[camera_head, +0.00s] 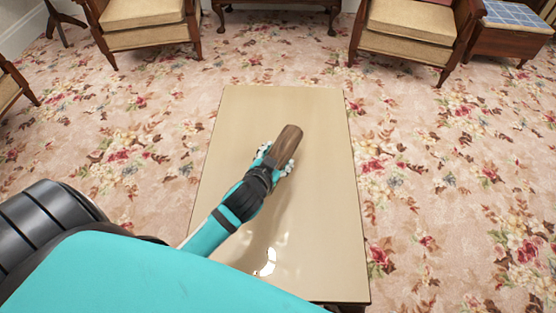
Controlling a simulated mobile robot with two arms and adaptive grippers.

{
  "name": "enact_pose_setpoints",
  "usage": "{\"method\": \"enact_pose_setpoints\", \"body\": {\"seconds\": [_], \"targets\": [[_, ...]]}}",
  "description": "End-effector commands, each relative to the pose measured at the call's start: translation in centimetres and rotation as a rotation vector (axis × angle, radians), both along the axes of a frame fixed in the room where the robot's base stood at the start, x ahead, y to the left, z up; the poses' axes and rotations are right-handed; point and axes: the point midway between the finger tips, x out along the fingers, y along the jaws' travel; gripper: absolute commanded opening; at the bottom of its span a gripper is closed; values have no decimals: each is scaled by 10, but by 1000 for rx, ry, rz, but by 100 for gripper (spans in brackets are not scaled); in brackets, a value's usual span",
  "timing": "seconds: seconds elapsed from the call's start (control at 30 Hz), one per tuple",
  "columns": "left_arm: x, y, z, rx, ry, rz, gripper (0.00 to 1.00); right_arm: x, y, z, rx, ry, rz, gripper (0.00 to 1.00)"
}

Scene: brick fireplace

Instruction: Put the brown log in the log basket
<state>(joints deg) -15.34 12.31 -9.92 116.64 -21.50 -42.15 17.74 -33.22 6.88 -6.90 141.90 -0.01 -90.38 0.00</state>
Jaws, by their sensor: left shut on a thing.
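The brown log (287,144) is short and dark, with bark-like grain. It shows over the middle of a beige table, tilted toward the upper right. My left gripper (276,164) is shut on the log's near end, and its fingers hide that end. I cannot tell whether the log touches the tabletop or is held just above it. The log basket is not in view. My right gripper is not in view.
The beige table (323,225) is otherwise bare, with a bright reflection near its front. Cushioned wooden chairs (145,14) (410,22) stand beyond it. A blue-tiled side table (518,14) is at the far right. Floral carpet (460,170) is clear to the right.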

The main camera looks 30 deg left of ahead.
Motion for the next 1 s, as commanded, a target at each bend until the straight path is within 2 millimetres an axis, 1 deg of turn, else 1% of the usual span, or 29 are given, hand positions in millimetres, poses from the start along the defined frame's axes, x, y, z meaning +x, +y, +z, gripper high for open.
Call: {"method": "enact_pose_setpoints", "body": {"seconds": [0.03, 0.1, 0.2, 0.27, 0.37, 0.43, 0.53, 0.77, 0.9, 0.93, 1.0], "targets": [[11, 4, 0, 4, -7, -1, 8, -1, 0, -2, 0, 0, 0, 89], [19, 7, -1, 1, -6, -1, 8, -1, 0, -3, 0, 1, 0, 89], [24, 9, -2, 0, -3, -1, 8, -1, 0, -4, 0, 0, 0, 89], [25, 9, -4, 0, -2, -1, 8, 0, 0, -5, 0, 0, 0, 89], [25, 9, -16, 0, -1, 0, 8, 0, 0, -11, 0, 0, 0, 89], [24, 9, -28, 1, 1, 0, 8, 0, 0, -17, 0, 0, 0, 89], [25, 9, -38, 0, -1, 0, 8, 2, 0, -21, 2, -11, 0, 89], [25, 9, -37, 0, -2, -1, 8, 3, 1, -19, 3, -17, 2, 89], [24, 9, -39, 0, -2, -1, 8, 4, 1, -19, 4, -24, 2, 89], [24, 9, -40, 0, 1, -1, 61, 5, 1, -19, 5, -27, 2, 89], [24, 9, -40, 0, 1, -1, 70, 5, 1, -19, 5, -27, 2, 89]]}}
